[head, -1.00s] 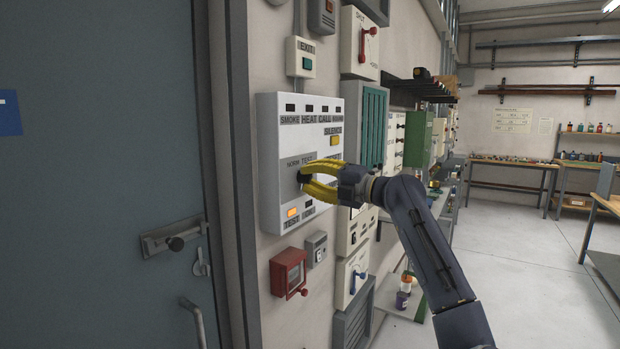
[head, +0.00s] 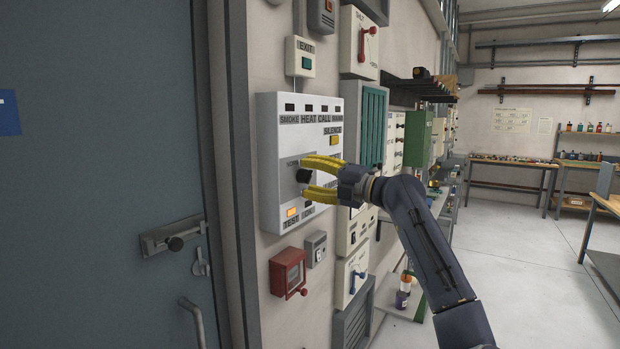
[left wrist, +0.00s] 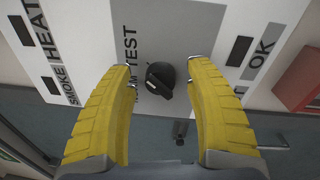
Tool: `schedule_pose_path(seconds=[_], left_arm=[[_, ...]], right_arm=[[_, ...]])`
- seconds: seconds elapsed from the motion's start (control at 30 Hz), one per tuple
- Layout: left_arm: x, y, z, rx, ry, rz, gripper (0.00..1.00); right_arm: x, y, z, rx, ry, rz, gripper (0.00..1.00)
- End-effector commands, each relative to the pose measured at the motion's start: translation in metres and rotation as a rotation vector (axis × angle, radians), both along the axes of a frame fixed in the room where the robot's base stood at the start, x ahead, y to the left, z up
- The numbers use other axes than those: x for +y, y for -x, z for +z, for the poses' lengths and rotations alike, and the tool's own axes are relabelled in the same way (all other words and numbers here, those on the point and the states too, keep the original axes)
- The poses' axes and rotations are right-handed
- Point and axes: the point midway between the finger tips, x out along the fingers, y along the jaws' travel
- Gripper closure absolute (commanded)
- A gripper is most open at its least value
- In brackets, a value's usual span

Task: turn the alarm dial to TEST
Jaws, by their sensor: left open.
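The alarm panel (head: 268,150) is a white box on the wall with labels, small dark windows and lit buttons. Its black alarm dial (head: 303,175) sits on the front. My left gripper (head: 309,178) is open, its yellow fingers above and below the dial. In the left wrist view the dial (left wrist: 160,78) lies between the two spread fingertips, with gaps on both sides. The TEST label (left wrist: 131,44) and the partly covered NORM label (left wrist: 131,92) are beside it. A small pale mark on the dial faces the NORM side. My right gripper is not in view.
A red call box (head: 288,273) and a small grey box (head: 316,249) are below the panel. A white box with a red lever (head: 360,42) is above right. A grey door (head: 100,200) stands at left. Open floor (head: 510,270) lies at right.

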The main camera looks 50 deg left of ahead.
Motion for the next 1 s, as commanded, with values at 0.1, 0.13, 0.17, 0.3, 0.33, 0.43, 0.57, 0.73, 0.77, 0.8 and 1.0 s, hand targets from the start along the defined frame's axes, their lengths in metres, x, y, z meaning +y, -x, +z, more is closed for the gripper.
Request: schedule_pose_path(seconds=[0.1, 0.13, 0.17, 0.3, 0.33, 0.43, 0.57, 0.73, 0.77, 0.8, 1.0], left_arm=[[-0.001, 0.000, 0.000, 0.000, 0.000, 0.000, 0.46], [-0.002, -0.001, 0.000, 0.000, 0.000, 0.000, 0.46], [-0.004, -0.001, 0.000, 0.000, 0.000, -0.001, 0.46], [-0.019, -0.007, -0.001, 0.000, 0.000, -0.002, 0.46], [-0.024, -0.008, -0.001, -0.001, 0.000, -0.003, 0.46], [-0.040, -0.014, -0.003, 0.000, 0.000, -0.003, 0.46], [-0.062, -0.021, -0.004, 0.002, 0.000, -0.003, 0.46], [-0.087, -0.028, -0.006, 0.000, -0.001, -0.001, 0.46], [-0.090, -0.030, -0.006, 0.001, -0.001, -0.002, 0.46], [-0.095, -0.031, -0.006, 0.001, -0.001, -0.002, 0.46], [-0.110, -0.036, -0.007, 0.000, -0.001, 0.000, 0.46]], right_arm=[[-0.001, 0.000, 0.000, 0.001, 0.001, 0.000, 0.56], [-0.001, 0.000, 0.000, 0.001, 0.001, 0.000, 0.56], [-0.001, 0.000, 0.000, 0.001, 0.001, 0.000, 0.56], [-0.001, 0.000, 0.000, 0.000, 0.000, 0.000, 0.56], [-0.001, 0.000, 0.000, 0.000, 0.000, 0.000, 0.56], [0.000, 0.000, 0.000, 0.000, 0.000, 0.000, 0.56], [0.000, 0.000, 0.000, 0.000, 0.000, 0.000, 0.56], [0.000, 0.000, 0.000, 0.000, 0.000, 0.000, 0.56], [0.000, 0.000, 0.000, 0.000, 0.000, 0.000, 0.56], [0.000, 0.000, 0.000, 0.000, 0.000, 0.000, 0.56], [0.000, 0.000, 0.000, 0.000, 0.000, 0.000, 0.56]])
